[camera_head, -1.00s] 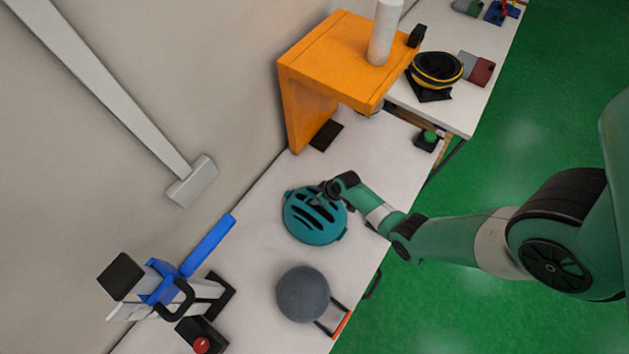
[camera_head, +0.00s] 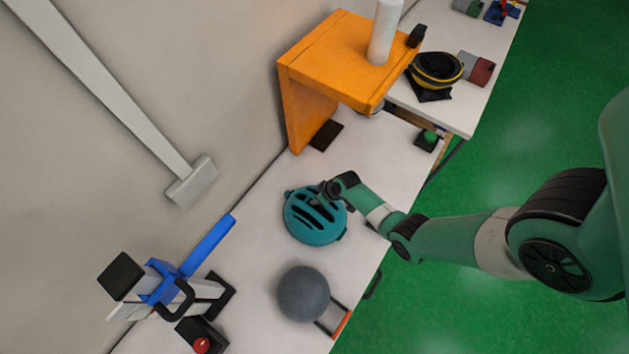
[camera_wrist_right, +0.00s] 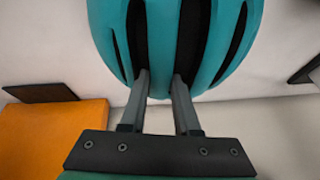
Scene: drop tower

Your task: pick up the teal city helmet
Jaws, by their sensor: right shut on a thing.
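The teal city helmet (camera_head: 313,222) with dark vent slots sits on the white table in the head view. My right gripper (camera_head: 322,194) reaches its upper edge from the right. In the right wrist view the two fingers (camera_wrist_right: 160,85) are shut on a rib of the helmet (camera_wrist_right: 215,35), with the tips at the vent slots. The helmet appears to be at table level; I cannot tell whether it touches the table. My left gripper is not in view.
A grey ball (camera_head: 303,294) lies just below the helmet. An orange stand (camera_head: 345,55) rises behind it. A blue clamp device (camera_head: 165,284) and a red-button box (camera_head: 202,337) are at lower left. A yellow-black helmet (camera_head: 436,69) lies on the far table.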

